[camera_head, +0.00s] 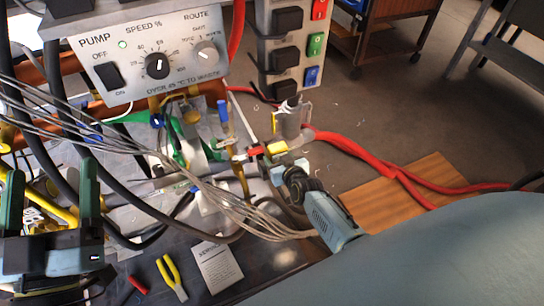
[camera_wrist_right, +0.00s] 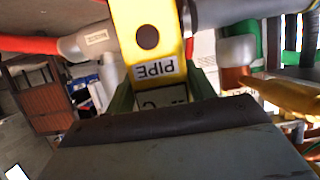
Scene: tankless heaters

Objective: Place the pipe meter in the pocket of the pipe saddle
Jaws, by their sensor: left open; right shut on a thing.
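My right gripper (camera_head: 284,163) reaches in from the lower right, its fingers small and partly hidden in the head view. In the right wrist view its green fingers (camera_wrist_right: 163,95) are shut on a yellow block with a dark round hole and a label reading PIPE, which I take as the pipe meter (camera_wrist_right: 148,35). The block appears beside a grey pipe (camera_wrist_right: 250,10); I cannot tell whether they touch. I cannot make out the pipe saddle or its pocket clearly. My left gripper (camera_head: 50,205) is at the left edge, open, its green fingers wide apart.
A pump control panel (camera_head: 155,58) and a switch strip (camera_head: 288,45) stand at the back. Grey cables (camera_head: 190,185) cross the middle. A red hose (camera_head: 350,148) runs right from a grey fitting (camera_head: 289,120). Yellow-handled pliers (camera_head: 171,278) and a paper card (camera_head: 217,265) lie in front.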

